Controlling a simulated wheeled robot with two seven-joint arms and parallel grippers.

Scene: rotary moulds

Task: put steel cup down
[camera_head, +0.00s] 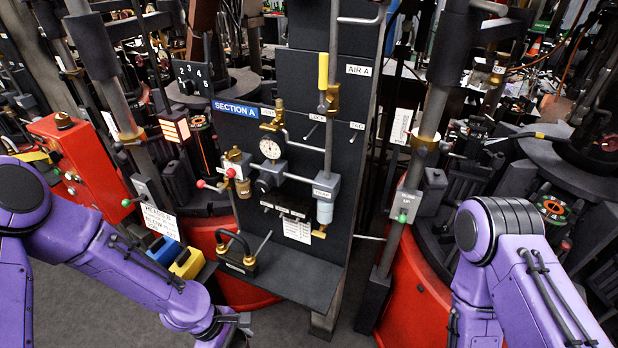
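I cannot make out a steel cup anywhere in the head view. My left arm reaches in from the left, and its dark wrist end, with what seems to be part of the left gripper (238,322), lies at the bottom edge below the shelf. Its fingers are not clear, so I cannot tell whether they are open or hold anything. My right arm bends down at the right, and its gripper is out of the picture.
A dark panel with a gauge (270,149) and valves stands in the middle. Its shelf (300,277) is mostly bare, with a black padlock-like piece (237,262) at its left end. A red box (75,165) stands left. Machinery crowds both sides.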

